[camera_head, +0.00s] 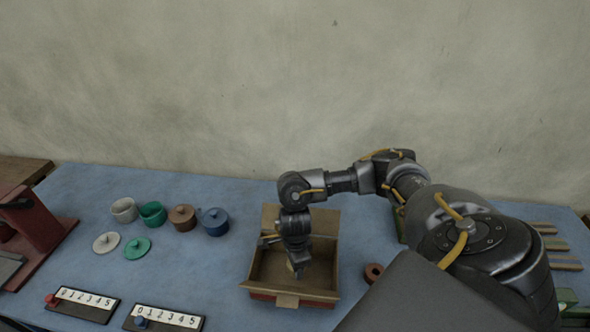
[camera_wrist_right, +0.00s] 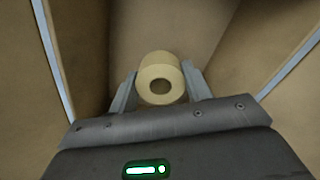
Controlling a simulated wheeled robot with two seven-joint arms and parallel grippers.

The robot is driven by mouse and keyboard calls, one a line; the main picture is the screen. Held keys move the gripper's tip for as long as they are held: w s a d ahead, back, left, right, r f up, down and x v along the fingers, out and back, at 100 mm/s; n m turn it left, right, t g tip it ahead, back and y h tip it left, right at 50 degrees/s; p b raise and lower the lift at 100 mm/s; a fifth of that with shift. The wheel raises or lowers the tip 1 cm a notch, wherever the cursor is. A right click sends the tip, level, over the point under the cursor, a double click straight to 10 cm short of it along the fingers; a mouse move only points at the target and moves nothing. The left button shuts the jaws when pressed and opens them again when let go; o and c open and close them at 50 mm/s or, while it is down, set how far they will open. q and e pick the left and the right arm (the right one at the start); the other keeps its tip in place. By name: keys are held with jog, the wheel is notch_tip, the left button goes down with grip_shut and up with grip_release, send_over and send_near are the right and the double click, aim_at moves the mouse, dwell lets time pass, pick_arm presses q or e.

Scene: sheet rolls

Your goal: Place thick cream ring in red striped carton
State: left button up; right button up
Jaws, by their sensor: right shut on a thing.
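The thick cream ring (camera_wrist_right: 160,70) is between the two fingers of my right gripper (camera_wrist_right: 160,92), which is shut on it. In the head view my right gripper (camera_head: 297,266) points down inside the open carton (camera_head: 265,291), and a bit of the cream ring (camera_head: 291,266) shows beside the fingers. The carton has brown inner walls, opened flaps and a red band low on its front. In the right wrist view, the carton's walls (camera_wrist_right: 85,60) rise on both sides of the ring. I cannot tell whether the ring touches the carton floor. My left gripper is not in view.
A reddish-brown ring (camera_head: 374,272) lies right of the carton, close to my right arm. Two number scales (camera_head: 82,303) lie at the front left, near a red stand (camera_head: 38,235).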

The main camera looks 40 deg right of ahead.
jog(key=shift+f+p, duration=0.3)
jog(key=shift+f, duration=1.85)
jog(key=shift+f+b, duration=0.2)
jog(key=shift+b, duration=0.15)
jog(key=o, duration=1)
jog(key=shift+r, duration=0.1)
jog(key=shift+r+p, duration=0.15)
jog(key=shift+p, duration=0.15)
notch_tip(320, 180, up, 12)
